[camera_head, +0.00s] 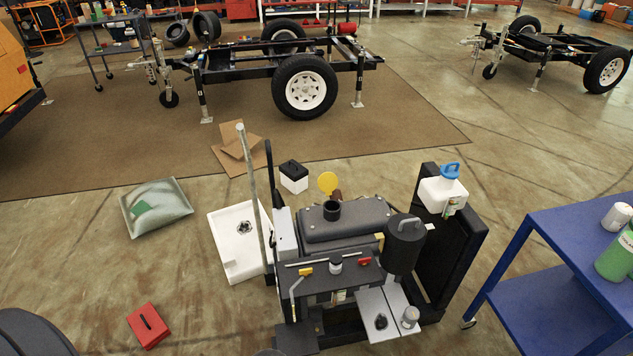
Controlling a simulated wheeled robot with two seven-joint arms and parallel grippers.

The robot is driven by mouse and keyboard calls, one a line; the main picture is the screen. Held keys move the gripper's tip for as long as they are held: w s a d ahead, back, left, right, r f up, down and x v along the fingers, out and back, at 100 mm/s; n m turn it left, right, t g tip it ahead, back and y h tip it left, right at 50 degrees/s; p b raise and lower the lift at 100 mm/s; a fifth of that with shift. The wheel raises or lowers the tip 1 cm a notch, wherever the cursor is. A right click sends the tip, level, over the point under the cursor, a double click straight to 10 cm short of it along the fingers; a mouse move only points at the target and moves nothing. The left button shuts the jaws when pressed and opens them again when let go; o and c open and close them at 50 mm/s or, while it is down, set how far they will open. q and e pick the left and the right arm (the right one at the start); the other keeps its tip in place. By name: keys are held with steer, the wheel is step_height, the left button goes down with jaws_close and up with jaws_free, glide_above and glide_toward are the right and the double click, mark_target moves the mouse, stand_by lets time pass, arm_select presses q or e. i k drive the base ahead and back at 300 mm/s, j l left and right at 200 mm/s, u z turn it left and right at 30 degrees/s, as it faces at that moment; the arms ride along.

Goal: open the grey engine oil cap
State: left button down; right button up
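The engine unit (345,222) stands on the floor in the lower middle, with a dark grey top cover. A small cap with a pale grey top (336,263) sits upright on the black front panel, between a yellow part (305,271) and a red part (365,261). Another grey, round cap-like piece (410,316) is on the silver plate at the front right. I cannot tell for certain which one is the engine oil cap. A black open-topped neck (332,210) rises from the cover. Neither gripper shows in this view.
A dark canister (404,245) and a white tank with a blue cap (450,171) stand at the engine's right. A tall grey pole (251,180) rises at its left. A blue cart (545,285) is at the right. Floor at the left front is mostly clear around a red box (148,326).

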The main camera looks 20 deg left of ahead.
mark_target(327, 182)
steer(key=k+z, duration=0.1)
steer(key=z, duration=1.25)
steer(key=j, duration=0.5)
steer(key=k+j+z, duration=0.15)
steer(key=j, duration=0.8)
steer(key=k+j+z, duration=0.1)
steer(key=j, duration=0.4)
steer(key=k+j, duration=0.1)
steer(key=j, duration=0.35)
steer(key=j+z, duration=0.05)
